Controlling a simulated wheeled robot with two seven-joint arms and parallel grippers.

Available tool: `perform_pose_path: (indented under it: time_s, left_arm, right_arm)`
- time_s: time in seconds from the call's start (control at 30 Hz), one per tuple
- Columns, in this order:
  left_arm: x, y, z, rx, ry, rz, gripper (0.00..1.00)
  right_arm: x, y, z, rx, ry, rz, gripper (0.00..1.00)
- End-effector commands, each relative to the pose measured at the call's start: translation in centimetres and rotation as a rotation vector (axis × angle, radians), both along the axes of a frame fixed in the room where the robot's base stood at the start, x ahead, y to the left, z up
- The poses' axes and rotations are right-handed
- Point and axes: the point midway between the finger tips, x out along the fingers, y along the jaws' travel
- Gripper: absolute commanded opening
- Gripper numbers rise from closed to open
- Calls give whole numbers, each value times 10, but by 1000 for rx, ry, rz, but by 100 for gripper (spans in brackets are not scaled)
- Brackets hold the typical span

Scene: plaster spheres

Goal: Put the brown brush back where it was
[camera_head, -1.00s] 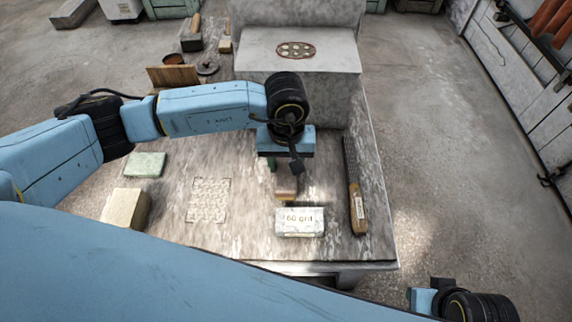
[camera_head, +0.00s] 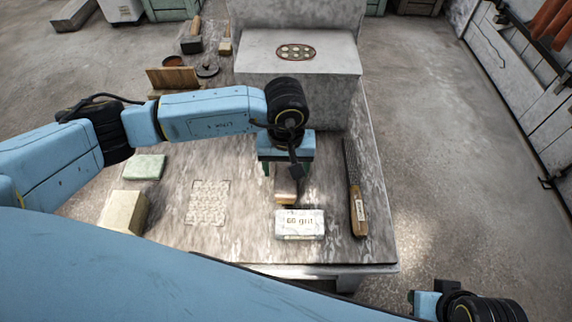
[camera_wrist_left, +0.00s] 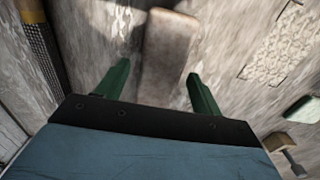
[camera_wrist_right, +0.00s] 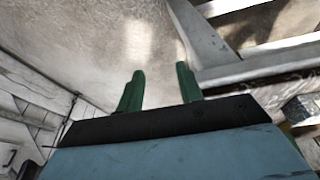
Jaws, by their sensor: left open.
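A small brown block with a rounded outline (camera_head: 286,190), which looks like the back of a brush, lies on the worktable behind the white "60 grit" block. In the left wrist view it (camera_wrist_left: 168,48) lies just ahead of and partly between the fingertips. No bristles show. My left gripper (camera_head: 287,171) is open above it, pointing down, with its two green fingers apart. My right gripper (camera_wrist_right: 160,75) is open and empty over the floor. Two wooden-handled brushes, one dark (camera_head: 191,45) and one pale (camera_head: 225,46), lie at the back left.
The "60 grit" block (camera_head: 300,224) sits close in front of the brown block. A wooden-handled rasp (camera_head: 357,205) lies to the right. A textured pad (camera_head: 209,202), a green block (camera_head: 144,167) and a beige block (camera_head: 124,211) are left. A plaster block (camera_head: 300,52) stands behind.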

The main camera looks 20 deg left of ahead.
Motion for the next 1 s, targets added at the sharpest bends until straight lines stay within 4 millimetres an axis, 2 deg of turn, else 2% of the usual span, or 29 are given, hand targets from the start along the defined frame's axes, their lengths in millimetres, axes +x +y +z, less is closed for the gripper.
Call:
perform_pose_path:
  time_s: [0.17,0.2,0.7,0.83,1.0]
  left_arm:
    - [0,0,2,0,0,0,67]
    - [0,0,4,0,1,0,67]
    - [1,0,103,0,-3,-1,67]
    - [0,0,117,0,-2,1,67]
    - [0,0,123,0,0,0,67]
  right_arm:
    - [1,0,2,1,-4,0,36]
    - [1,-1,-4,-2,4,0,36]
    - [3,-26,-74,-49,50,2,36]
    - [2,-30,-84,-55,52,1,36]
    - [1,-32,-89,-58,54,1,36]
